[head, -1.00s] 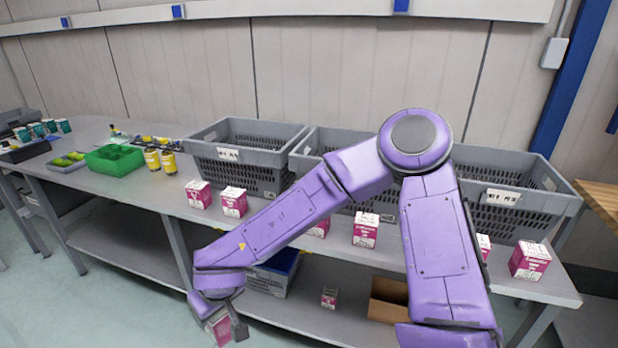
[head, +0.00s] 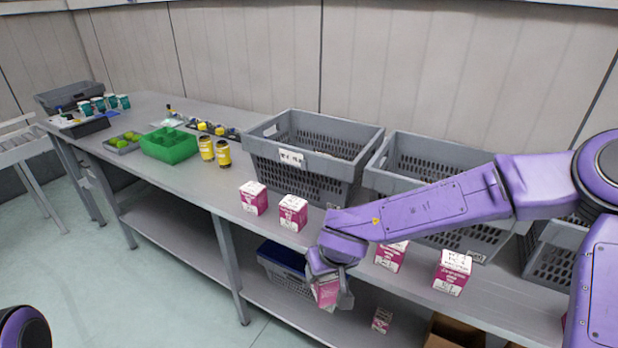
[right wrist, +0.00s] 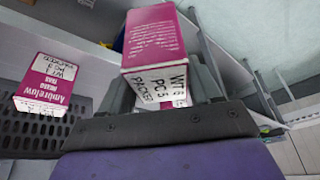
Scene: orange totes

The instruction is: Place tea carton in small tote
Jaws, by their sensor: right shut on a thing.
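My right gripper (head: 330,292) is shut on a pink and white tea carton (head: 325,291), held in front of the table's front edge, below the tabletop. In the right wrist view the held carton (right wrist: 155,40) sits between the fingers, its white end with black print facing the camera. Grey mesh totes stand along the back of the table: a left one (head: 345,178), a middle one (head: 395,185) and one at the right (head: 545,262), partly hidden by my arm. I cannot tell which is the small tote. My left gripper is out of view.
Similar cartons stand along the front edge, such as one (head: 253,198) and another (head: 452,272). The floor at left is clear.

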